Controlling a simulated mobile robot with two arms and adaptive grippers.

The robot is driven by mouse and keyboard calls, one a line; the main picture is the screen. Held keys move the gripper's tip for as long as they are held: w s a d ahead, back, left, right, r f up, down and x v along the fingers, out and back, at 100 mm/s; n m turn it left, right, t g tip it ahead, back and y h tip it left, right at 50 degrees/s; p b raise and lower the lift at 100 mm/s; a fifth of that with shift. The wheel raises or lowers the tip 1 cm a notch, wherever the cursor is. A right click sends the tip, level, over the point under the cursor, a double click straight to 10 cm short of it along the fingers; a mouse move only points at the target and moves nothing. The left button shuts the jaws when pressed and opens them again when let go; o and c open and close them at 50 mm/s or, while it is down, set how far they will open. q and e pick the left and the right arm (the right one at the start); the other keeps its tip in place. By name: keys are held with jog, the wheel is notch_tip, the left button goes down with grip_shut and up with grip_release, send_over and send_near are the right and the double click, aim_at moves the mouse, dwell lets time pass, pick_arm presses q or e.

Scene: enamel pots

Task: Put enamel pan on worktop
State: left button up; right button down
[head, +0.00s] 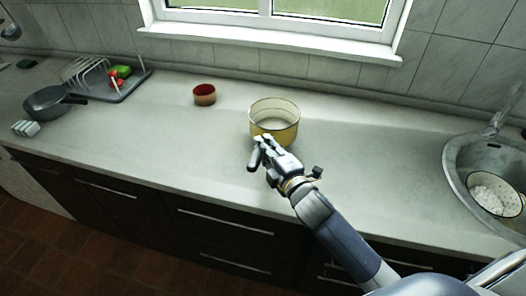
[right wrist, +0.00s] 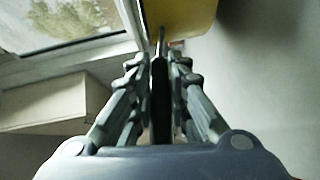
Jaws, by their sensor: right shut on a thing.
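The enamel pan (head: 274,112) is round, pale yellow outside and light inside. It is at the middle of the worktop (head: 375,170), below the window, and looks upright. Whether its base touches the worktop I cannot tell. My right gripper (head: 262,150) is at the pan's near side, shut on its handle. In the right wrist view, the fingers (right wrist: 160,75) close on a thin dark handle, and the yellow wall of the pan (right wrist: 180,14) shows just beyond them. My left gripper is not in view.
A small red-brown bowl (head: 204,95) stands left of the pan. A dark saucepan (head: 50,103) and a drying rack (head: 120,88) are at the far left. A sink (head: 455,160) at the right holds a basin with white contents (head: 482,198). Worktop between pan and sink is clear.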

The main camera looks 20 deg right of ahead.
jog(key=shift+w+a, duration=0.25)
jog(key=shift+w, duration=0.25)
notch_tip(320, 180, down, 3)
jog(key=shift+f, duration=0.1)
jog(key=shift+f, duration=0.15)
jog(key=c, duration=1.5)
grip_release()
jog(key=shift+s+f, duration=0.15)
jog(key=shift+c, duration=0.2)
